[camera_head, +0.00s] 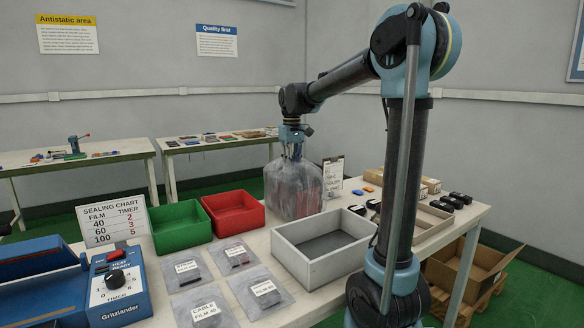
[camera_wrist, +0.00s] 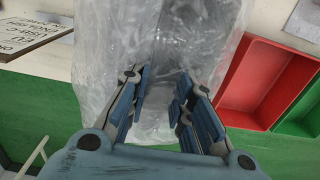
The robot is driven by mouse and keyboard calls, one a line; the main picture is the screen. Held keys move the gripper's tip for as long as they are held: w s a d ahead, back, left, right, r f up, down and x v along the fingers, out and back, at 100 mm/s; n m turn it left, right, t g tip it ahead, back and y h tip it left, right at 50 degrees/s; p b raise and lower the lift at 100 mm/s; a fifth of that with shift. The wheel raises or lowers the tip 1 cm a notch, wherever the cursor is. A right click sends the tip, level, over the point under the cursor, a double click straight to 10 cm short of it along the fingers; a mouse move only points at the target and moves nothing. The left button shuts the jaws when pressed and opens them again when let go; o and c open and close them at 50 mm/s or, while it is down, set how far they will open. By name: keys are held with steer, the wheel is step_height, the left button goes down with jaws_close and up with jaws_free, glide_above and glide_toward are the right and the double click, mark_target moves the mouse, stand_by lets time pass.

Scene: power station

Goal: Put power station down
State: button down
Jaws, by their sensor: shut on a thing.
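The power station (camera_head: 295,190) is inside a clear, crinkled plastic bag, with a dark body and some red faintly visible through the film. In the head view it hangs upright below my gripper (camera_head: 293,145), at the table's far edge, between the red bin and the grey tray. I cannot tell whether its bottom touches the table. In the wrist view the bag (camera_wrist: 100,75) fills the middle, and my gripper (camera_wrist: 163,88) has its fingers closed on the bagged power station. The film hides the exact grip.
The worktable (camera_head: 330,300) holds a red bin (camera_head: 240,225), a green bin (camera_head: 180,240), a grey tray (camera_head: 300,262), several labelled bags, a heat sealer (camera_head: 120,290) and a sealing chart (camera_head: 105,218). A printed sign (camera_head: 333,178) stands right of the bag. Small dark parts and boxes lie farther right.

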steer(key=c, duration=1.4)
jaws_free()
steer(key=shift+c, duration=0.2)
steer(key=shift+r, duration=0.1)
step_height(320, 180, up, 12)
steer(key=shift+s, duration=0.1)
